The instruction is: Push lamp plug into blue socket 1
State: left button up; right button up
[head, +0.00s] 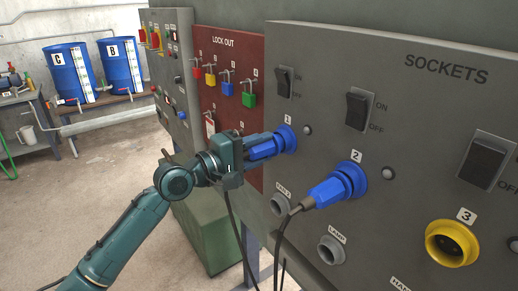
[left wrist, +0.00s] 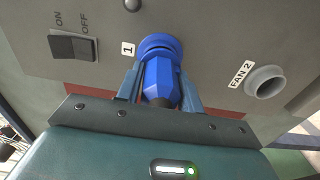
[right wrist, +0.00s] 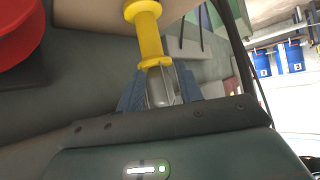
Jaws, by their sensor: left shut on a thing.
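Blue socket 1 (head: 287,138) is on the grey sockets panel, under a switch. My left gripper (head: 247,149) is shut on a blue plug (head: 264,147), with its nose at the socket. In the left wrist view the plug (left wrist: 159,79) lies between the two fingers and lines up with the socket ring (left wrist: 160,44). Its front meets the ring; I cannot tell how deep it sits. My right gripper (right wrist: 160,88) shows only in the right wrist view. Its fingers stand apart beside a grey piece under a yellow stem (right wrist: 149,35); I cannot tell whether they grip it.
Another blue plug (head: 331,191) sits in blue socket 2 (head: 351,178). Yellow socket 3 (head: 452,243) is empty. Grey holders FAN 2 (head: 280,204) and LAMP (head: 331,250) are empty. Black cables hang before the panel. The red lock-out board (head: 227,93) is left of the panel.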

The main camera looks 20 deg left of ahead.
pick_arm(q)
jog(key=shift+w+d, duration=0.2)
jog(key=shift+w, duration=0.05)
pick_arm(e)
jog(key=shift+s, duration=0.15)
pick_arm(q)
jog(key=o, duration=1.3)
jog(key=shift+o, duration=0.2)
pick_arm(e)
jog(key=shift+s+d+f, duration=0.1)
jog(key=shift+s, duration=0.1)
pick_arm(q)
jog(key=v, duration=0.2)
jog(key=shift+s+a+f+b, duration=0.2)
jog(key=shift+f+b, duration=0.05)
jog(key=shift+b, duration=0.15)
jog(key=b+v, duration=0.3)
jog(key=v, duration=0.7)
jog(key=shift+s+a+r, duration=0.2)
jog(key=shift+s+r, duration=0.1)
pick_arm(e)
jog(key=shift+w+a+f, duration=0.1)
jog(key=shift+a+f, duration=0.15)
jog(key=shift+f, duration=0.4)
jog(key=shift+a+f, duration=0.2)
jog(key=shift+f, duration=0.4)
